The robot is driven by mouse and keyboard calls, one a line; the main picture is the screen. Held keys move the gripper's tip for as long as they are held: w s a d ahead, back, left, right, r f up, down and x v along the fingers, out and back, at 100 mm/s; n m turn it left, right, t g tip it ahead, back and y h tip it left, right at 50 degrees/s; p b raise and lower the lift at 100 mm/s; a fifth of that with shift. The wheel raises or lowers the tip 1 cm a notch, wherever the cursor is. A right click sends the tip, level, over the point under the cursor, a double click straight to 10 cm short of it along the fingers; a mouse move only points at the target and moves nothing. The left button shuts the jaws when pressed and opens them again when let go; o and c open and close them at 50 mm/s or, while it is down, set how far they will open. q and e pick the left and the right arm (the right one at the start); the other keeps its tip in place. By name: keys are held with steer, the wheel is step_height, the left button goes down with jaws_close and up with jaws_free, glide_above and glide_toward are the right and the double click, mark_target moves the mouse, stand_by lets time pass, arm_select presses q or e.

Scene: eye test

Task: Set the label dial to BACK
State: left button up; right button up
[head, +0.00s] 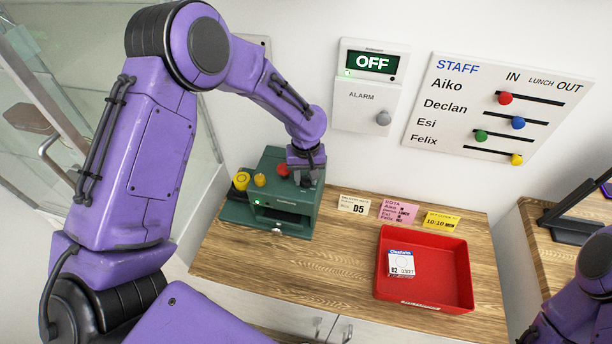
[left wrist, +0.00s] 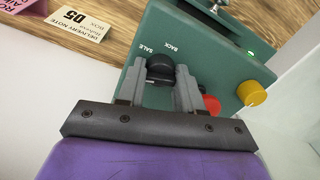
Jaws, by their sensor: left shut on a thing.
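The green label machine (head: 275,205) stands at the left end of the wooden counter. Its black label dial (left wrist: 160,70) sits on its top face, with SALE and BACK printed beside it in the left wrist view. My left gripper (head: 306,177) comes down from above onto the machine. In the left wrist view its fingers (left wrist: 158,80) are on both sides of the dial and shut on it. The fingers partly cover the dial, and I cannot tell which word it points to. My right arm shows at the lower right of the head view; its gripper is out of view.
A red button (head: 282,169) and yellow knobs (head: 260,180) are close to the dial. A red tray (head: 390,295) holding a small white box (head: 401,263) stands to the right. Note cards (head: 397,211) stand behind the tray. An alarm panel (head: 368,97) and staff board (head: 480,140) hang on the wall.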

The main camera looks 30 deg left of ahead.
arm_select(q)
steer(key=m, duration=0.4)
steer(key=shift+m, duration=0.3)
steer(key=m, duration=1)
steer(key=shift+m, duration=2.9)
steer(key=o, duration=1)
steer(key=shift+o, duration=0.2)
steer(key=shift+w, duration=0.1)
